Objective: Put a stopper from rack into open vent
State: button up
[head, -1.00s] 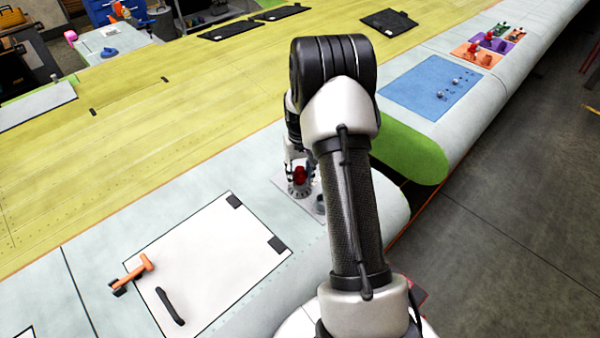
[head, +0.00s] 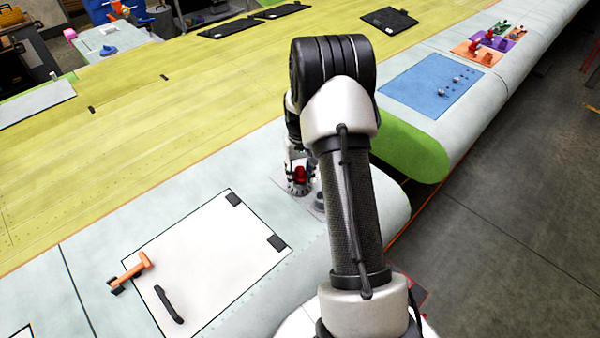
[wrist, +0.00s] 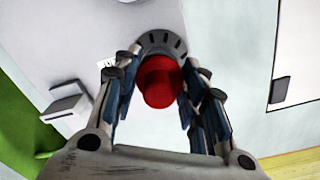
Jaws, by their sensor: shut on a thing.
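My gripper (wrist: 160,100) is shut on a red stopper (wrist: 160,82), its fingers on either side of it. The stopper is at a grey slotted vent ring (wrist: 163,42), overlapping its near edge in the wrist view. I cannot tell how deep the stopper sits in the ring. In the head view the red stopper (head: 300,175) shows under my gripper, just above the ring (head: 298,190). The rack, with orange and purple plates (head: 468,54), holds several stoppers at the upper right.
A second grey fitting (head: 320,200) stands beside the ring, partly hidden by my arm. A white panel (head: 205,265) with an orange-handled tool (head: 132,268) and a black handle (head: 168,304) lies at the left front. A blue plate (head: 430,88) lies toward the rack.

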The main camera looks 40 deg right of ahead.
jog(key=shift+f+b, duration=0.45)
jog(key=shift+f, duration=0.15)
jog(key=o, duration=1.1)
jog(key=shift+r, duration=0.1)
